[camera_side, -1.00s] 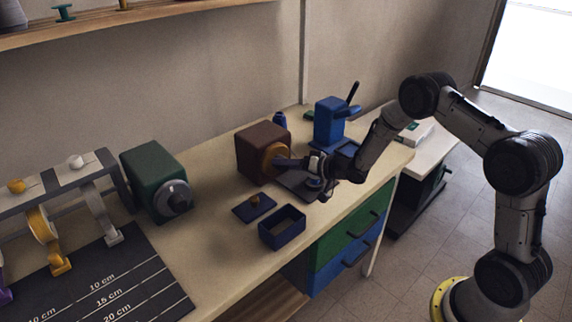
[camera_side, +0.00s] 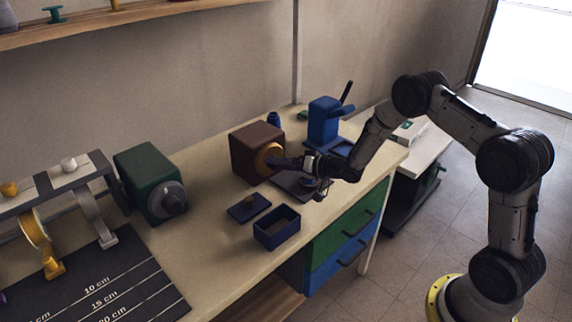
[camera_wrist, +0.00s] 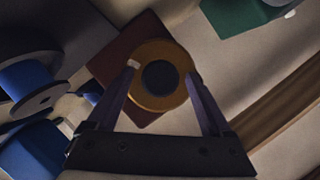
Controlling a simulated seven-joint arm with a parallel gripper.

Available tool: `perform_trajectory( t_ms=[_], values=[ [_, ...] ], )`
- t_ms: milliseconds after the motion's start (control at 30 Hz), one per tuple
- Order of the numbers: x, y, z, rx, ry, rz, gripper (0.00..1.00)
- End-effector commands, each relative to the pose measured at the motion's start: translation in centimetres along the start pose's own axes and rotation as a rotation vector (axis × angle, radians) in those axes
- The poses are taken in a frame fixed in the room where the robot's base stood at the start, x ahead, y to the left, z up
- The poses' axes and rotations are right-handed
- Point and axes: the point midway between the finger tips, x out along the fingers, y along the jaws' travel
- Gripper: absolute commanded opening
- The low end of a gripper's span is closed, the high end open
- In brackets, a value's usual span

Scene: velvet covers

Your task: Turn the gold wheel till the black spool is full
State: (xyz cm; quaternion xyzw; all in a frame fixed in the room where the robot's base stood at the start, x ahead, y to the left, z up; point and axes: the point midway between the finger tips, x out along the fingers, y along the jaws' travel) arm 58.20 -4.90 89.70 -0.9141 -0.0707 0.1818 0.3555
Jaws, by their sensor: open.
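The gold wheel (camera_side: 267,160) is on the front face of a brown box (camera_side: 250,143) on the bench. In the wrist view the wheel (camera_wrist: 172,100) is a gold ring with a dark round centre. My gripper (camera_wrist: 160,72) is open, with one finger at each side of the wheel; I cannot tell whether they touch it. In the side view my gripper (camera_side: 277,162) reaches the wheel from the right and partly covers it. A spool with greyish flanges and blue between them (camera_wrist: 30,82) shows at the left of the wrist view. I cannot make out a clearly black spool.
A green box (camera_side: 148,177) with a grey knob stands to the left. A dark lidless box (camera_side: 277,235) and a flat lid (camera_side: 249,207) lie in front. A blue device (camera_side: 325,122) stands behind my wrist. A ruled black mat (camera_side: 125,285) lies front left.

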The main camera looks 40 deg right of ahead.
Motion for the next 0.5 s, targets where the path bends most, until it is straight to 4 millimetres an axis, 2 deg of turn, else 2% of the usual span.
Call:
perform_trajectory(
  t_ms=[167,500],
  values=[
    [-1.6,0.1,-0.1,0.001,0.002,0.001,0.84],
    [-8.8,0.0,-0.1,0.001,0.003,0.003,0.84]
  ],
)
